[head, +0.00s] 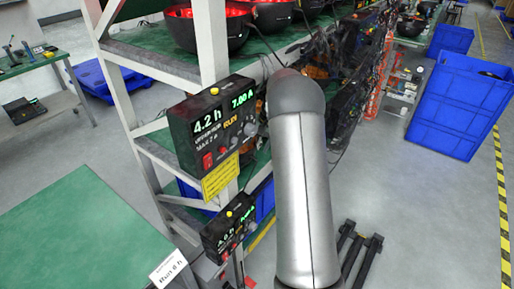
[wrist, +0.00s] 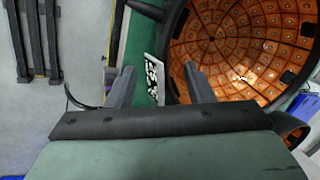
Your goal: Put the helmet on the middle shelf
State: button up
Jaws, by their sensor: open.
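In the wrist view a large bowl-shaped helmet (wrist: 235,45), dark outside with an orange gridded inside, opens toward the camera on the right. My gripper (wrist: 158,72) is open, its two dark fingers spread. The right finger overlaps the helmet's near rim in the picture; I cannot tell whether it touches. Nothing shows held between the fingers. In the head view red-lit black helmets (head: 208,38) stand on the rack's upper green shelf (head: 150,52). A lower shelf (head: 170,150) is partly hidden behind a display unit. My arm hides my gripper there.
A white label (wrist: 154,80) lies between the fingers in the wrist view; another dark-rimmed helmet (wrist: 290,128) is at lower right. In the head view, display units (head: 215,125) hang on the rack's post. A green table (head: 75,235) stands at left, blue bins (head: 460,105) at right.

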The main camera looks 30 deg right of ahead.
jog(key=b+v, duration=0.1)
jog(key=v, duration=0.9)
jog(key=shift+b, duration=0.3)
jog(key=shift+d+f, duration=0.1)
jog(key=shift+f, duration=0.05)
